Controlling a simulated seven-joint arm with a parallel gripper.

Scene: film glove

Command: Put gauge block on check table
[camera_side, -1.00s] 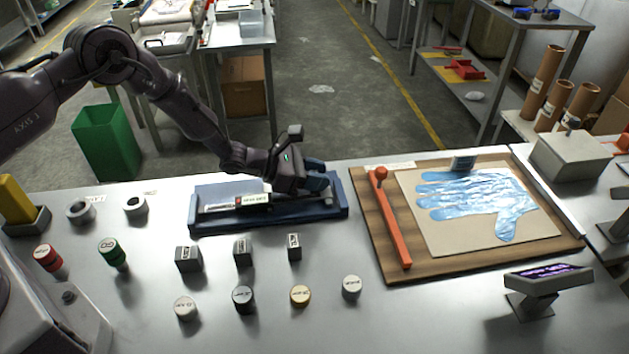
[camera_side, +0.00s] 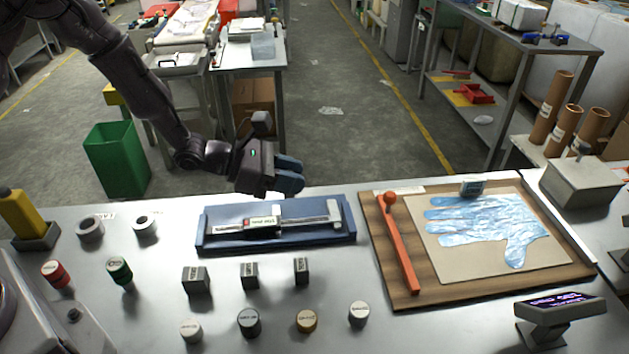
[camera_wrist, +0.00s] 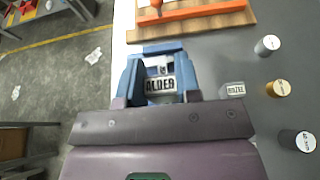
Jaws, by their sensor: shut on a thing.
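My gripper (camera_side: 288,175) has blue fingers and is just above the table's back edge, behind the blue tray (camera_side: 225,241). In the wrist view my gripper (camera_wrist: 159,80) is shut on a small grey block with a label like "ALDER" (camera_wrist: 160,86), which I take as the gauge block. The side view hides this block behind the fingers. A caliper-like tool (camera_side: 295,221) lies along the blue tray, below and in front of my gripper. I cannot tell from any marking which surface is the check table.
Three dark labelled blocks (camera_side: 249,275) and several round weights (camera_side: 306,320) stand in front of the tray. To the right, a wooden board (camera_side: 400,297) carries a red-orange bar (camera_side: 402,250) and a blue film glove (camera_side: 490,222). A display (camera_side: 548,305) stands front right.

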